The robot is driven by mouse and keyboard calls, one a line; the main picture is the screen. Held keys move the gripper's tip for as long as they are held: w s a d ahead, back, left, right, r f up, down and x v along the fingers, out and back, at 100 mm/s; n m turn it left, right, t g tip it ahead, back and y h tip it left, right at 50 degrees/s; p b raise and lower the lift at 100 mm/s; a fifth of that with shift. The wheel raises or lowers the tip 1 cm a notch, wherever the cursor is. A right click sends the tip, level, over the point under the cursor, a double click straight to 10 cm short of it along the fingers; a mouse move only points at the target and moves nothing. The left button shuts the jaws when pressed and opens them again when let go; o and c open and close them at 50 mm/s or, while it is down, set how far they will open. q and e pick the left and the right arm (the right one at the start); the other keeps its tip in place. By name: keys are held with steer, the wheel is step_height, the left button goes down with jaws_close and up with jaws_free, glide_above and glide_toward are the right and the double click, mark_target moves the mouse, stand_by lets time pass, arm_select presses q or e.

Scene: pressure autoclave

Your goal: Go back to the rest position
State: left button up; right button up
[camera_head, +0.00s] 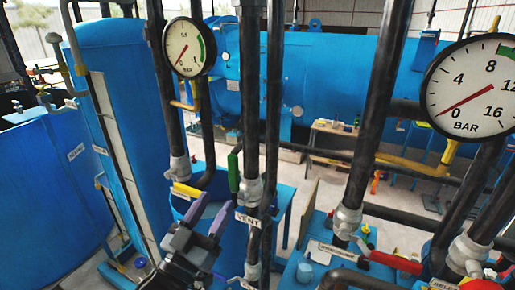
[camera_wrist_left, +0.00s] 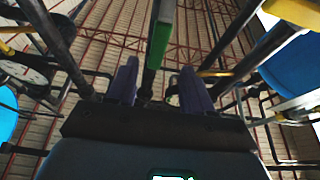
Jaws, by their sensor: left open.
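My left gripper (camera_head: 217,201) is open, with two purple fingers pointing up, in the lower middle of the head view. The green valve handle (camera_head: 234,172) stands upright just above the right fingertip, beside the dark pipe with the VENT label (camera_head: 248,219). In the left wrist view the open fingers (camera_wrist_left: 158,67) show with the green handle (camera_wrist_left: 161,35) rising between and beyond them. No object is gripped; I cannot tell whether a finger touches the handle. My right gripper is not in view.
Dark vertical pipes (camera_head: 365,120) stand close to the gripper. A small gauge (camera_head: 189,48) and a large BAR gauge (camera_head: 470,88) hang above. A red handle (camera_head: 395,262) is at lower right. Blue tanks (camera_head: 120,125) fill the left. Some open floor (camera_head: 300,165) shows behind the pipes.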

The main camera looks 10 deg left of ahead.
arm_select(q)
steer(key=s+a+f+n+g+y+p, duration=0.15)
steer(key=s+f+g+p, duration=0.3)
steer(key=f, duration=0.55)
steer(key=s+a+f+n+g+y+p, duration=0.1)
steer(key=s+f+g+y+p, duration=0.2)
steer(key=s+f, duration=0.45)
steer(key=s+a+f+m+g+y+p, duration=0.1)
steer(key=s+a+f+g, duration=0.3)
steer(key=s+f+g, duration=0.6)
steer(key=s+f+p, duration=0.1)
steer(key=s, duration=0.4)
steer(key=shift+s+f, duration=0.15)
steer(key=shift+s, duration=0.05)
steer(key=shift+y, duration=0.25)
